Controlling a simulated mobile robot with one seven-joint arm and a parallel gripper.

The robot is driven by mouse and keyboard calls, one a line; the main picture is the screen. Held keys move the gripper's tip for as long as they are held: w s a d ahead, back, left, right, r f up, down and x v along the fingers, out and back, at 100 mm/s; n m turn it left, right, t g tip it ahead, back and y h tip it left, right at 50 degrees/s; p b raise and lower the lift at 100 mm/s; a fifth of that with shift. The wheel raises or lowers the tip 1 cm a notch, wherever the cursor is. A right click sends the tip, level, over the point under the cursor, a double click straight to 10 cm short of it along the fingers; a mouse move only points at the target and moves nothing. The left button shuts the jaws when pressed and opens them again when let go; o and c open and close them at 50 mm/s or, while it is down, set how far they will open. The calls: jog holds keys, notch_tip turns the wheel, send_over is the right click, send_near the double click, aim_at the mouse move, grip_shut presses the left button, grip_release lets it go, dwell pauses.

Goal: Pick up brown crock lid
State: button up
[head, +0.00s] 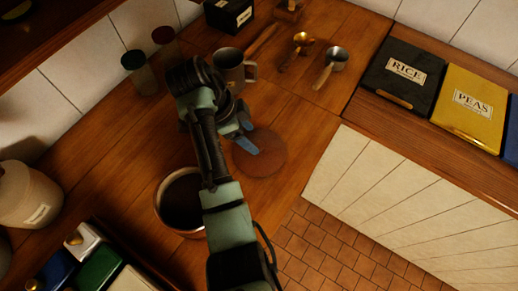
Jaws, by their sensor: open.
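The brown crock lid (266,160) is a flat, round, reddish-brown disc lying on the wooden counter, right of the arm. My gripper (246,134) is open, with its bluish fingers over the lid's upper left edge in the picture. I cannot tell how high the fingers are above the lid or whether they touch it. Part of the lid's left side is hidden by the gripper and arm. An open round crock (160,207) with a dark inside stands left of the arm and is partly hidden by it.
A grey mug (229,66) stands close behind my gripper. Two metal scoops (331,66) (300,44) lie farther back. Two jars (138,72) (164,38) stand near the tiled wall. Bare counter (310,125) lies right of the lid, up to the front edge.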

aim_at(258, 145)
jog(key=x, duration=0.4)
jog(key=shift+s+d+f+p, duration=0.1)
jog(key=shift+d+f+p, duration=0.05)
jog(key=shift+p, duration=0.25)
jog(key=shift+c, duration=0.3)
grip_shut()
